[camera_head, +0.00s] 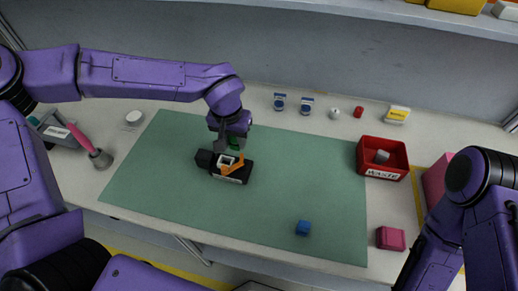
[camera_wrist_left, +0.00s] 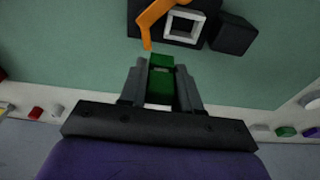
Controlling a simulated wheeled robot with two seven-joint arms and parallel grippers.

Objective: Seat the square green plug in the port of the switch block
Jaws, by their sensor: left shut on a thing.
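The green plug (camera_wrist_left: 160,82) is held between the fingers of my left gripper (camera_wrist_left: 161,85). My right gripper is out of view; only part of my right arm shows.
A red waste bin (camera_head: 363,157) with a grey piece inside stands right. A pink block (camera_head: 390,238) lies front right.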

